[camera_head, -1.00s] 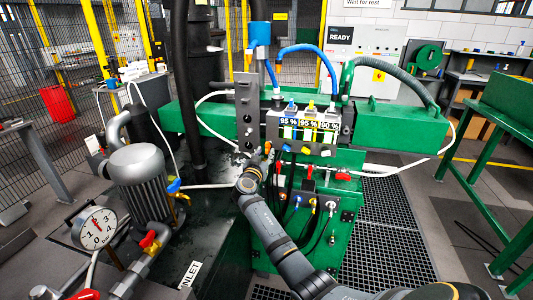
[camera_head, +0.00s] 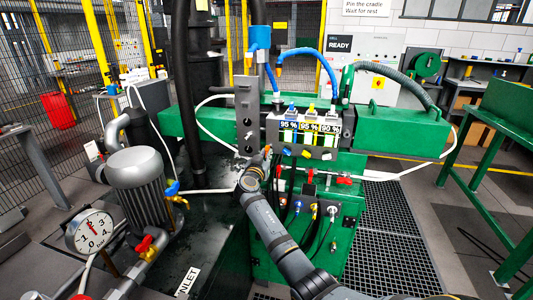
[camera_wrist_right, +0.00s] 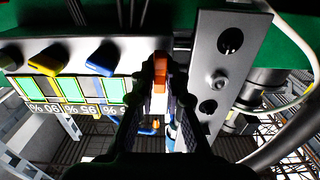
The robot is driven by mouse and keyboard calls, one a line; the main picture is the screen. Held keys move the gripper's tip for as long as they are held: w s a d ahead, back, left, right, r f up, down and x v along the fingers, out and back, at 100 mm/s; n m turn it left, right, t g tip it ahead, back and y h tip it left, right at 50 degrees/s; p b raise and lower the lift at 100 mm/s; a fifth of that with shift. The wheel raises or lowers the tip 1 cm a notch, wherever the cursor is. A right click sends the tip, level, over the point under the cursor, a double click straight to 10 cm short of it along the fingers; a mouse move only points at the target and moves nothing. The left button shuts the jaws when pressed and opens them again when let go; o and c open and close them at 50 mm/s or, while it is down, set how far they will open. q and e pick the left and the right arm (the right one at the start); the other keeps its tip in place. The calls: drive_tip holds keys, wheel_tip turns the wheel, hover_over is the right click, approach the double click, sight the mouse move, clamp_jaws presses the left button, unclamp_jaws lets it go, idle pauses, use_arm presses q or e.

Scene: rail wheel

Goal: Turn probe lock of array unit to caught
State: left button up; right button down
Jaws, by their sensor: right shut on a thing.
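The array unit (camera_head: 303,131) is a grey block with three displays reading 95 %, 95 % and 90 %, mounted on the green beam. Blue and yellow knobs (camera_wrist_right: 103,59) show on its face in the right wrist view. An orange lever (camera_wrist_right: 160,73), apparently the probe lock, sits at the end of that row beside the grey holed plate (camera_wrist_right: 218,75). My right gripper (camera_head: 266,152) is at the unit's lower left corner. In the wrist view its dark fingers (camera_wrist_right: 160,85) are shut on the orange lever, partly hiding it. My left gripper is out of view.
Blue hoses (camera_head: 318,53) arch above the unit. A grey motor (camera_head: 138,170) and a pressure gauge (camera_head: 91,231) stand at the left. Connectors and cables (camera_head: 312,207) fill the green panel below. Floor grating (camera_head: 390,240) lies open at the right.

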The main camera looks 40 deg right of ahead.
drive_tip(key=shift+n+p, duration=0.65)
drive_tip(key=shift+n, duration=1.75)
drive_tip(key=n+p, duration=0.1)
drive_tip(key=n, duration=0.3)
drive_tip(key=shift+n+p, duration=0.3)
drive_tip(key=shift+p, duration=0.1)
